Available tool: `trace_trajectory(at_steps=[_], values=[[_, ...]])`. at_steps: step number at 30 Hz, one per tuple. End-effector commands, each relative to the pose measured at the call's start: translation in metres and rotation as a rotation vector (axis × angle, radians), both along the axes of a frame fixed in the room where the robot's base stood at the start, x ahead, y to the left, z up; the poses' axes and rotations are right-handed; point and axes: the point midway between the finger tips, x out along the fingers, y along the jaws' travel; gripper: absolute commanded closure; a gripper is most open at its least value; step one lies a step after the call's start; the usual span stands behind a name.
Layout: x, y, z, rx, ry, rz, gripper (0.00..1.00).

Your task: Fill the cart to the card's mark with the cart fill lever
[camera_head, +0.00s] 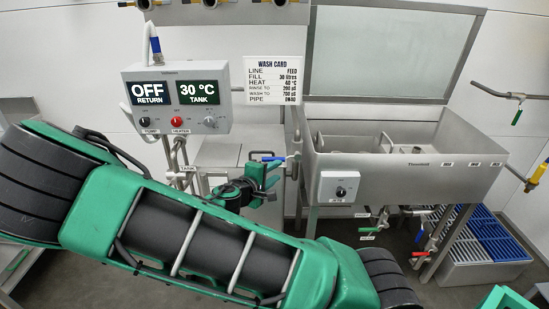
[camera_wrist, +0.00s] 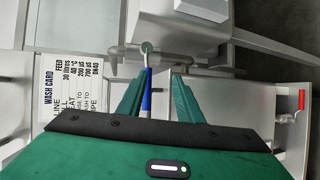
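The wash card (camera_head: 275,80) hangs above the tank and reads FEED line, fill 30 litres, heat 40 °C; it also shows at the left of the wrist view (camera_wrist: 75,100). A blue-handled lever (camera_head: 268,158) sits on pipework at the left side of the steel tank (camera_head: 400,172). My gripper (camera_head: 268,178) is at this lever. In the wrist view, the blue handle (camera_wrist: 147,92) lies between the two green fingers, nearer the left one, and a clear gap shows to the right finger. I cannot read a label on this lever, and no litre mark is visible.
A control box (camera_head: 175,97) shows OFF return and 30 °C tank. A dial box (camera_head: 340,187) is on the tank front. Valves with red (camera_head: 420,236) and green (camera_head: 367,229) handles sit below.

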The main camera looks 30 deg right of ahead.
Motion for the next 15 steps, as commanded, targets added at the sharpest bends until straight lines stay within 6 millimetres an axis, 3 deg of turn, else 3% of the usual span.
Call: trace_trajectory(at_steps=[3,7,15], values=[[0.015,0.017,0.010,-0.067,-0.012,0.076,0.67],[0.023,0.024,0.014,-0.096,-0.019,0.112,0.67],[0.040,-0.002,0.010,-0.101,-0.020,0.111,0.67]])
